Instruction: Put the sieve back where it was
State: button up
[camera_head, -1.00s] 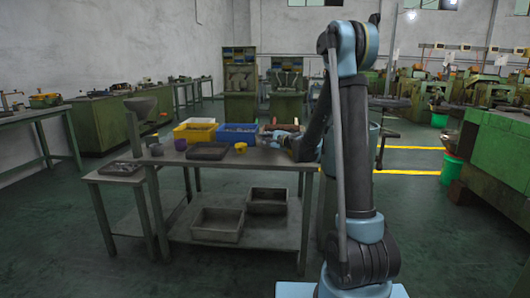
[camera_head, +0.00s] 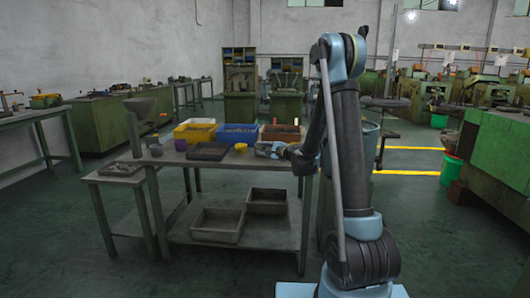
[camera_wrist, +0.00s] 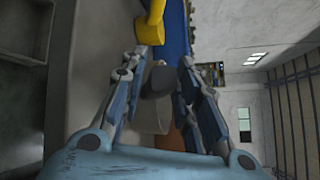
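My gripper (camera_head: 263,150) is low over the right part of the workbench top (camera_head: 225,165). In the wrist view, my gripper (camera_wrist: 157,68) has a finger on each side of a dark grey round piece with a lighter grey round part (camera_wrist: 150,115). This grey piece may be the sieve; I cannot tell for sure. Whether the fingers touch it is also unclear. It is too small to make out in the head view. A yellow cup-like thing (camera_head: 241,148) stands left of my gripper, and shows beyond the fingertips in the wrist view (camera_wrist: 150,32).
A yellow bin (camera_head: 194,133), a blue bin (camera_head: 236,134) and an orange-red bin (camera_head: 280,133) line the bench's back edge. A dark tray (camera_head: 207,152), a purple cup (camera_head: 181,145) and a grey cup (camera_head: 156,150) stand to the left. Two grey boxes sit on the lower shelf.

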dwell(0.3)
jog(key=s+d+r+n+g, duration=0.1)
jog(key=s+d+n, duration=0.15)
jog(key=s, duration=0.35)
jog(key=s+d+r+n+g+h, duration=0.1)
jog(key=s+d, duration=0.3)
jog(key=s, duration=0.2)
jog(key=s+d+r+n+g, duration=0.1)
jog(key=s+d+n, duration=0.15)
jog(key=s, duration=0.35)
jog(key=s+d+f+n+g+h, duration=0.2)
jog(key=s+d, duration=0.4)
jog(key=s, duration=0.5)
jog(key=s+d+f+n+g+h, duration=0.2)
jog(key=s+d+f+n+h, duration=0.2)
jog(key=s, duration=0.8)
jog(key=s+d+f+n+g+h, duration=0.2)
jog(key=s+d+f+g+h, duration=0.1)
jog(key=s+d, duration=0.5)
jog(key=s+f, duration=0.1)
jog(key=s, duration=0.2)
jog(key=shift+s+d+f+n+h, duration=0.2)
jog(key=shift+s+d+n+h, duration=0.1)
jog(key=shift+s+d+n, duration=0.1)
